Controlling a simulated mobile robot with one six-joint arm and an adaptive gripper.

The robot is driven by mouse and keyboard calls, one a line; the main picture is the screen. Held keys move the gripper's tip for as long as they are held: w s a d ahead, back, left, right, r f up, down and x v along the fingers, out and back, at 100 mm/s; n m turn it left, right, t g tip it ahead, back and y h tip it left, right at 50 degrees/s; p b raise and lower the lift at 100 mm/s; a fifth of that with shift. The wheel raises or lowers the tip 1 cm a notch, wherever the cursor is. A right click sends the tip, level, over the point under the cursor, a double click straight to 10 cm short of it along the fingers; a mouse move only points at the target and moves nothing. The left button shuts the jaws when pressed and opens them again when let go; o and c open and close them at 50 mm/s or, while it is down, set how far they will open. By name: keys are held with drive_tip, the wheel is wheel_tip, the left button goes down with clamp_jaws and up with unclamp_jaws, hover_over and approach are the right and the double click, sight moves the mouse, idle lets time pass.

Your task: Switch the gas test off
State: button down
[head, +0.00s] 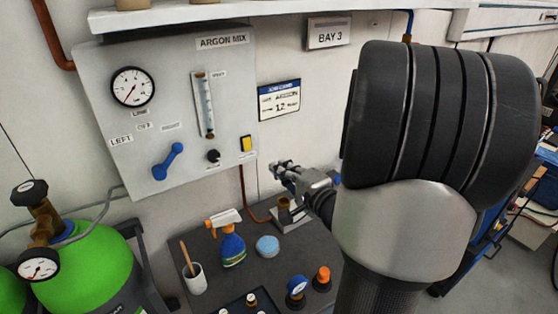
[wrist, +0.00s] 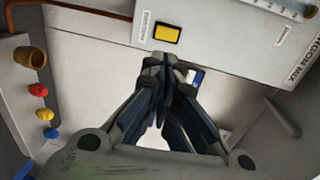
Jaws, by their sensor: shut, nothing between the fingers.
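A yellow switch in a dark frame (head: 247,143) sits at the lower right of the grey ARGON MIX panel (head: 100,65). The switch also shows in the wrist view (wrist: 167,34), just beyond my fingertips. I cannot tell which way it is set. My gripper (head: 277,168) is to the right of and below the switch, in front of the wall, apart from the panel in the head view. In the wrist view my gripper (wrist: 165,64) has its fingers together and empty.
The panel also carries a gauge (head: 133,87), a flow tube (head: 204,106), a black knob (head: 213,156) and a blue lever (head: 168,162). Below are a spray bottle (head: 228,240), a cup (head: 195,278) and a blue round item (head: 267,246). A green cylinder (head: 85,270) stands left.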

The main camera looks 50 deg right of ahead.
sight(251, 146)
drive_tip(key=b+x, duration=0.1)
drive_tip(key=x, duration=1)
drive_tip(key=shift+w+f+b, duration=0.2)
drive_tip(key=shift+b, duration=0.1)
drive_tip(key=shift+w+d, duration=0.2)
drive_tip(key=shift+w, duration=0.4)
drive_tip(key=shift+w+f, duration=0.3)
drive_tip(key=shift+w, duration=0.1)
drive_tip(key=shift+s+d+r, duration=0.1)
drive_tip(key=shift+r, duration=0.05)
